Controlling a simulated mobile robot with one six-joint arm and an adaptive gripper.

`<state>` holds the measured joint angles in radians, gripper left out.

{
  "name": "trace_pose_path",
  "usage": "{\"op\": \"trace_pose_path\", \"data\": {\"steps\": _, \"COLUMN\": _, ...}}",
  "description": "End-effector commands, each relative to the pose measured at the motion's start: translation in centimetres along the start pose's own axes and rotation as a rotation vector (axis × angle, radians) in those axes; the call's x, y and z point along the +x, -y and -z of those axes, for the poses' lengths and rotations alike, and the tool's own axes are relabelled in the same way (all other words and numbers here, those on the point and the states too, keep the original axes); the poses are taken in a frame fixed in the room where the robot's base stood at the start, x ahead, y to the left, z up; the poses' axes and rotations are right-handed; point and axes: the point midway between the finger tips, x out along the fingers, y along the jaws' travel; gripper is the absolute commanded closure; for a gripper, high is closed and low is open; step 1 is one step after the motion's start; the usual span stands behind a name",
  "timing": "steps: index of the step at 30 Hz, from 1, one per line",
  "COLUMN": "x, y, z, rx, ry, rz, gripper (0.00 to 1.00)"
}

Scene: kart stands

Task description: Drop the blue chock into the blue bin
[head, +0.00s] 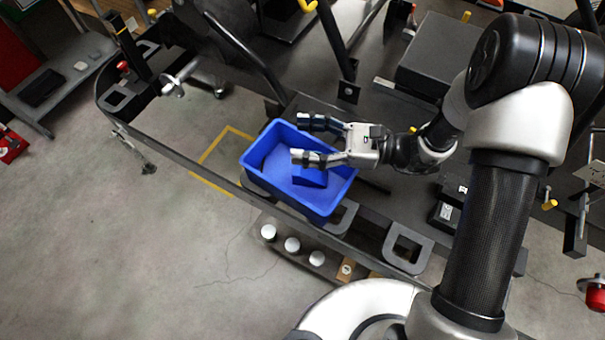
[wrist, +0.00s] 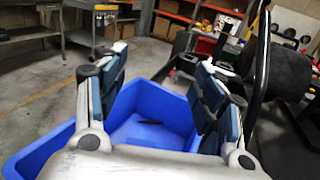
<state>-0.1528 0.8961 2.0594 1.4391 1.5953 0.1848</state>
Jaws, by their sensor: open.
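The blue bin (head: 283,197) sits on the dark kart frame in the head view. It also shows below my fingers in the wrist view (wrist: 60,150). The blue chock (head: 311,178) shows as a darker blue block inside the bin, toward its right end, just below my nearer finger. My gripper (head: 301,138) is over the bin with its two fingers spread apart and nothing between them. In the wrist view the fingers (wrist: 160,62) stand apart with the bin floor visible between them. The chock cannot be made out in the wrist view.
A black steering post (head: 335,40) rises behind the bin. A dark box (head: 440,52) lies on the kart to the right. Three white-topped round items (head: 292,244) stand below the bin's near side. Open concrete floor (head: 110,240) lies to the left.

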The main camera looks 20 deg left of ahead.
Motion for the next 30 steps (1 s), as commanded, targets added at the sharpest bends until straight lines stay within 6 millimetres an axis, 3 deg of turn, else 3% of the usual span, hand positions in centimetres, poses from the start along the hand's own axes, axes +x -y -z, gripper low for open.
{"op": "trace_pose_path", "data": {"steps": 5, "x": -0.9, "y": 0.1, "z": 0.0, "rx": 0.000, "ry": 0.000, "rz": 0.003, "gripper": 0.37}}
{"op": "trace_pose_path", "data": {"steps": 15, "x": -7.8, "y": 0.1, "z": 0.0, "rx": 0.000, "ry": 0.001, "rz": 0.006, "gripper": 0.37}}
{"op": "trace_pose_path", "data": {"steps": 21, "x": -10.9, "y": 0.1, "z": 0.0, "rx": -0.001, "ry": 0.000, "rz": 0.003, "gripper": 0.37}}
{"op": "trace_pose_path", "data": {"steps": 30, "x": -12.1, "y": 0.0, "z": 0.0, "rx": 0.001, "ry": 0.000, "rz": 0.000, "gripper": 0.37}}
